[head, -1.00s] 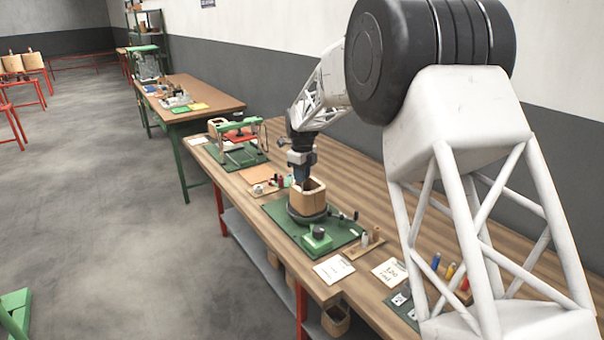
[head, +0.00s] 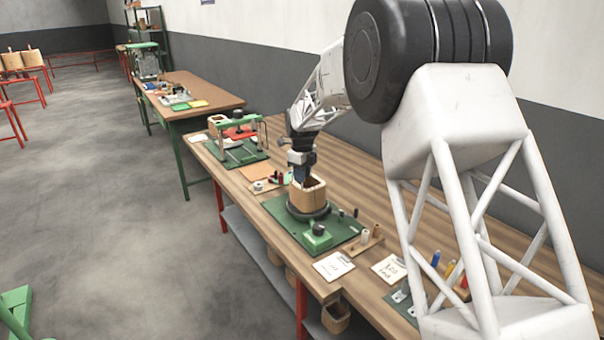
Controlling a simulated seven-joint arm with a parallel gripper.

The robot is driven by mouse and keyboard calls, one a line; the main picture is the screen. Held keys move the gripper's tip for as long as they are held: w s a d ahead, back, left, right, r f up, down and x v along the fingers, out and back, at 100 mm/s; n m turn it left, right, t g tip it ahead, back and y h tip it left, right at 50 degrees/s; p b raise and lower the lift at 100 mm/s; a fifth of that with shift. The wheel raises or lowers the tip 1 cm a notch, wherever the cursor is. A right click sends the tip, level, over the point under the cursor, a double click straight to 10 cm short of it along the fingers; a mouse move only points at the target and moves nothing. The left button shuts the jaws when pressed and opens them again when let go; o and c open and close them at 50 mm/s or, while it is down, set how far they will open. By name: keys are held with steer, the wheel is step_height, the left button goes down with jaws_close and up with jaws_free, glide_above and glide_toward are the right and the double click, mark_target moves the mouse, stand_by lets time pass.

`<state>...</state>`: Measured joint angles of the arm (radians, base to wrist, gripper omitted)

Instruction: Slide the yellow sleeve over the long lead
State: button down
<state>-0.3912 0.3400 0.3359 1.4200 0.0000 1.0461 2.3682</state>
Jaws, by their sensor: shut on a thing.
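My gripper (head: 302,178) points down at the open top of a tan coil (head: 307,200). The coil stands upright on a dark round base on a green board (head: 345,233). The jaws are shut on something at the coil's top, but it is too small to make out. I cannot pick out the long lead. I cannot tell whether a yellow sleeve is in the jaws. A small yellow cylinder (head: 450,268) stands farther right on the bench, partly behind my arm.
A green clamp block (head: 318,238) sits at the board's front. A green press frame (head: 238,140) stands farther back on the wooden bench (head: 352,175). Bare wood lies behind the coil.

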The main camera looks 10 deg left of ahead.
steer(key=shift+f, duration=1.1)
stand_by(0.6)
steer(key=c, duration=0.9)
jaws_free()
steer(key=shift+o, duration=0.4)
steer(key=o, duration=0.3)
steer(key=shift+r, duration=0.2)
steer(key=shift+r, duration=3.75)
steer(key=shift+r, duration=0.1)
